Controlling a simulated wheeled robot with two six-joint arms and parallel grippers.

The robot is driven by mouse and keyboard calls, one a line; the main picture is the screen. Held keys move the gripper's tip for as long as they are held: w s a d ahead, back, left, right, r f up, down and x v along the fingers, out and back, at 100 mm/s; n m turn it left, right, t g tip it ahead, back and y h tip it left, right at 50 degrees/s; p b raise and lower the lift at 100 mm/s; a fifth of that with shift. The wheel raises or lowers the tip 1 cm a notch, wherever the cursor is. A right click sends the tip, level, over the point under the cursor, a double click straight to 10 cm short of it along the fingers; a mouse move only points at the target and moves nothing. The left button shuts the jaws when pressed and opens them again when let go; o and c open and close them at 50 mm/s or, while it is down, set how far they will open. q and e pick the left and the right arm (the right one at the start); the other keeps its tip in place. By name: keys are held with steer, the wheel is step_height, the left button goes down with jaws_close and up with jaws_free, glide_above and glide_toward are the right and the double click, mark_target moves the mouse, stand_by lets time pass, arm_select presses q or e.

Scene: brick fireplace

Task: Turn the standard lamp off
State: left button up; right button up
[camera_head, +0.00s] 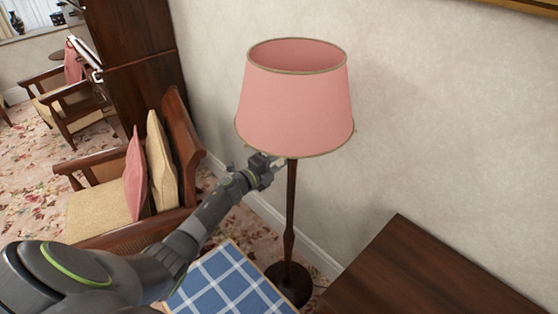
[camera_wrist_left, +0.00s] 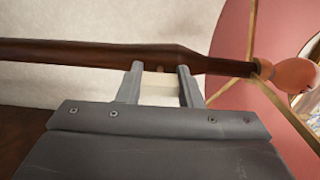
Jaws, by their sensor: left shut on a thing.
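The standard lamp has a pink shade (camera_head: 296,100), a dark wooden pole (camera_head: 291,205) and a round dark base. It stands upright against the wall. My left gripper (camera_head: 277,167) is at the upper pole just below the shade. An orange-pink bulb (camera_wrist_left: 292,74) shows inside the shade. I cannot tell whether it is lit.
A blue checked cloth (camera_head: 225,285) lies below my arm. A dark wooden tabletop (camera_head: 430,275) is at the lower right. An armchair with cushions (camera_head: 155,170) stands left of the lamp, and a tall dark cabinet (camera_head: 140,65) behind it. The wall is close behind the lamp.

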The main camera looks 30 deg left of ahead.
arm_select(q)
steer(key=o, duration=1)
steer(key=shift+s+a, duration=0.1)
steer(key=shift+b+v, duration=1.75)
steer(key=shift+v, duration=6.8)
steer(key=shift+f, duration=0.1)
